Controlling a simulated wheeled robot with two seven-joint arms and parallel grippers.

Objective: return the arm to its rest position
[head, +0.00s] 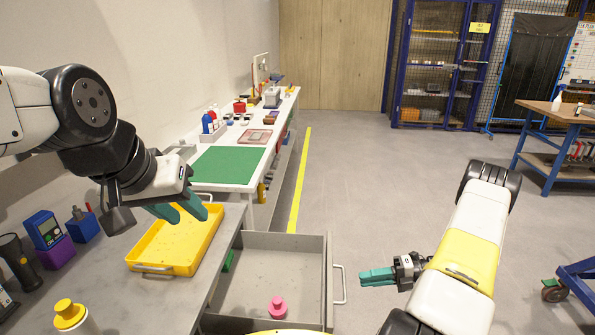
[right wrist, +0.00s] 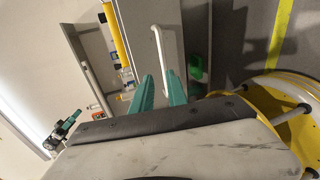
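My right arm reaches in from the lower right in the head view. My right gripper (head: 376,277) has green fingers and hangs over the floor, to the right of the open drawer's handle (head: 340,284) and apart from it. In the right wrist view its two fingers (right wrist: 159,92) stand apart with nothing between them, and the pale handle (right wrist: 158,55) shows beyond them. My left gripper (head: 182,210) hangs over the yellow tray (head: 200,250) with its green fingers apart and nothing seen between them. Whether it touches the tray is unclear.
The grey drawer (head: 328,290) stands open, with a green item (head: 229,261) and a pink bottle (head: 277,307) inside. Blue boxes (head: 45,230) and a yellow-capped bottle (head: 70,314) stand on the grey bench. A blue wheeled frame (head: 575,285) is at right. Mid-floor is clear.

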